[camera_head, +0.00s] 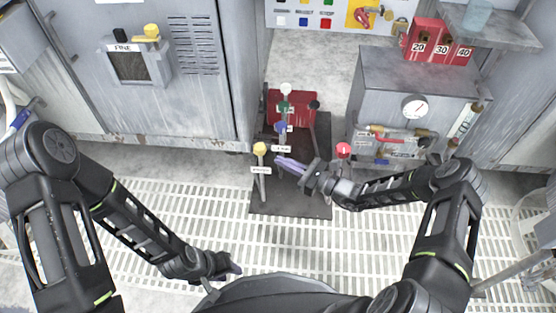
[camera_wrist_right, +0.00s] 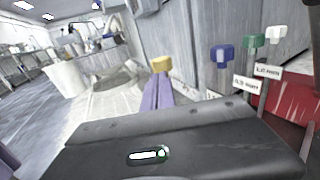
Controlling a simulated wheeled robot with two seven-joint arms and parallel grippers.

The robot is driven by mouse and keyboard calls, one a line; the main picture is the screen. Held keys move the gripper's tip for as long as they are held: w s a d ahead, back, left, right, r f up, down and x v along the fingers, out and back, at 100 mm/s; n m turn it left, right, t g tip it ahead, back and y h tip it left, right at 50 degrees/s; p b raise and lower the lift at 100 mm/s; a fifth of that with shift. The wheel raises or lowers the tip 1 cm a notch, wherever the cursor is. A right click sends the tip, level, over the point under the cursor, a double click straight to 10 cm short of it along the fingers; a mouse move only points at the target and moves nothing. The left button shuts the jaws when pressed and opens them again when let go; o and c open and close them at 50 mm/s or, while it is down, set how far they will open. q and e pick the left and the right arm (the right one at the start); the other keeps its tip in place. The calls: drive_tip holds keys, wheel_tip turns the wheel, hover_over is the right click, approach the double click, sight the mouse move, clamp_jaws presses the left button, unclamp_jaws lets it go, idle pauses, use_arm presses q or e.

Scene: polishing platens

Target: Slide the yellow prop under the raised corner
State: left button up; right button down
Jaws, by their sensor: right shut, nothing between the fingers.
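A yellow-topped post (camera_head: 260,149) with a small white label stands at the left side of a dark plate (camera_head: 290,206) on the floor. I take it for the yellow prop. Its yellow cap also shows in the right wrist view (camera_wrist_right: 161,64), just beyond the fingertips. My right gripper (camera_head: 279,160) is shut and empty, its purple fingers pointing left toward the post; contact cannot be told. Its fingers also fill the middle of the wrist view (camera_wrist_right: 157,93). My left gripper (camera_head: 238,268) hangs low above the grating, away from the post. I cannot make out a raised corner.
Blue (camera_head: 281,127), green (camera_head: 284,106) and white (camera_head: 286,88) topped posts stand behind, near a red block (camera_head: 303,113). A red knob (camera_head: 344,149) is right of my right gripper. Grey cabinets (camera_head: 190,90) stand left; a gauge cabinet (camera_head: 400,80) stands right. Floor grating (camera_head: 180,200) is clear.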

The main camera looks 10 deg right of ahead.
drive_tip(key=p+v, duration=0.1)
drive_tip(key=v, duration=0.8)
drive_tip(key=shift+s+d+p, duration=0.15)
drive_tip(key=shift+d+p, duration=0.25)
